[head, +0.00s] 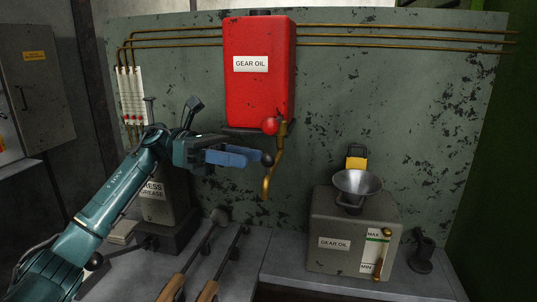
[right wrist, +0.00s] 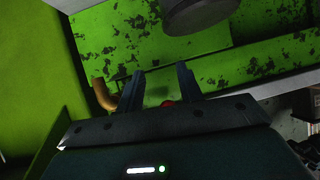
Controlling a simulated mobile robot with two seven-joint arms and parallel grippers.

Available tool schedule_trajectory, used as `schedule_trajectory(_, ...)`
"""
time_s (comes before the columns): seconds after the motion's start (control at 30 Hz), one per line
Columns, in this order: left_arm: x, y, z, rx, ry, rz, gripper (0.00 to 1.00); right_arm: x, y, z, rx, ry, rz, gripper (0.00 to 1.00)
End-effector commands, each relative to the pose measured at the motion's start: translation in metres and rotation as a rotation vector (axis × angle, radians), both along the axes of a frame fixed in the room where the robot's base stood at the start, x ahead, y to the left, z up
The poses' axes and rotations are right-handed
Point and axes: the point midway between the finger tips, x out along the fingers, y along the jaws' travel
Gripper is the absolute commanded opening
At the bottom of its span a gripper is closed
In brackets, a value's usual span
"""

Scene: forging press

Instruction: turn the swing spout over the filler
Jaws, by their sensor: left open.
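The brass swing spout (head: 272,172) hangs below the red gear oil tank (head: 258,90), its curved tip pointing down and left of the filler. A dark round knob (head: 267,160) shows beside the spout. The filler is a metal funnel (head: 358,183) on top of the grey gear oil box (head: 330,226), to the right of and below the spout. My left gripper (head: 256,157) is open, its blue fingers reaching right to the knob; I cannot tell whether the knob lies between them. My right gripper (right wrist: 160,70) is open, with nothing seen held.
A red ball handle (head: 270,126) sits above the spout. A yellow-topped item (head: 357,162) stands behind the funnel. Long-handled tools (head: 200,262) lie on the bench below my left arm. A curved brass-coloured piece (right wrist: 104,94) shows left of my right fingers.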

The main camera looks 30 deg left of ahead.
Motion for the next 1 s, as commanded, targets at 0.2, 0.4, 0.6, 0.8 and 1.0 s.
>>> schedule_trajectory(0.2,0.002,-0.037,0.002,-0.002,0.001,-0.003,0.41,0.002,-0.001,0.011,-0.022,-0.008,0.011,0.36)
schedule_trajectory(0.4,0.003,-0.051,0.0,0.0,0.0,-0.001,0.41,0.002,-0.002,0.012,-0.035,-0.009,0.016,0.36)
schedule_trajectory(0.6,0.003,-0.053,0.0,0.0,0.001,-0.001,0.41,0.002,-0.002,0.01,-0.036,-0.007,0.015,0.36)
schedule_trajectory(0.8,0.003,-0.053,0.0,0.0,0.0,0.0,0.32,0.002,-0.002,0.01,-0.034,-0.007,0.014,0.36)
schedule_trajectory(1.0,0.003,-0.053,0.0,0.0,0.0,0.0,0.15,0.002,-0.001,0.01,-0.03,-0.007,0.011,0.36)
